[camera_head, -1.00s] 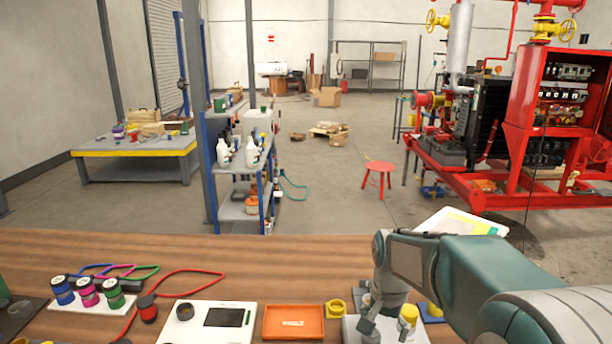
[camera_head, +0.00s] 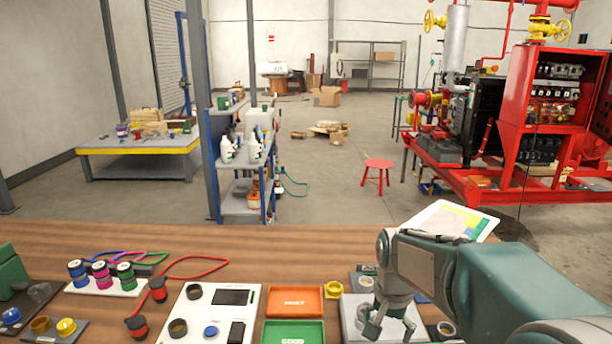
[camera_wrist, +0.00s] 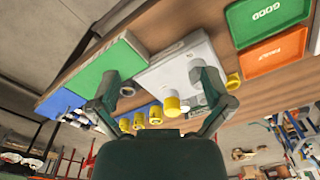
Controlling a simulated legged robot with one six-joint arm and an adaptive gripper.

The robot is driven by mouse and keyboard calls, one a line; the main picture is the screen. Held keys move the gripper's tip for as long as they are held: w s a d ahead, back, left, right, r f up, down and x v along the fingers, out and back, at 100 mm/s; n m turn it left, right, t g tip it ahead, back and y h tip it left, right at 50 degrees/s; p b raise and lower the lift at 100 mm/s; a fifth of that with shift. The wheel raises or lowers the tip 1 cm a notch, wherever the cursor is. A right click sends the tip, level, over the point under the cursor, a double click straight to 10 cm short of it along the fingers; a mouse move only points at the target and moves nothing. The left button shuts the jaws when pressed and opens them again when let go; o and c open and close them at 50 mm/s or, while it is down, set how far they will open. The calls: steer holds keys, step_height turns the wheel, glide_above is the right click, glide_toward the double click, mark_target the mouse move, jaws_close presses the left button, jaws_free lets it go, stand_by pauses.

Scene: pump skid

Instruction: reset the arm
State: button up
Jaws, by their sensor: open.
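My gripper (camera_head: 385,328) hangs over the pale grey box (camera_head: 352,318) at the bench's right front. In the wrist view, my gripper (camera_wrist: 157,78) has its two fingers spread wide. A yellow cylinder (camera_wrist: 172,106) shows between the fingers, touching neither as far as I can see. The white box (camera_wrist: 180,65) lies beyond the fingers. A green panel (camera_wrist: 95,75) is beside the left finger. My forearm covers part of the bench's right end.
The orange tray (camera_head: 295,300) and green tray (camera_head: 293,334) lie left of my gripper. A white tester (camera_head: 208,318) and several coloured pots (camera_head: 101,273) stand further left. A white tablet (camera_head: 450,222) is behind my arm. The wooden bench (camera_head: 250,245) is clear along its back.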

steer(key=s+r+n+t, duration=0.2)
steer(key=s+r+n, duration=0.1)
steer(key=s, duration=0.6)
steer(key=s+r+n+t, duration=0.3)
steer(key=s+r, duration=0.1)
steer(key=s, duration=0.6)
stand_by(0.9)
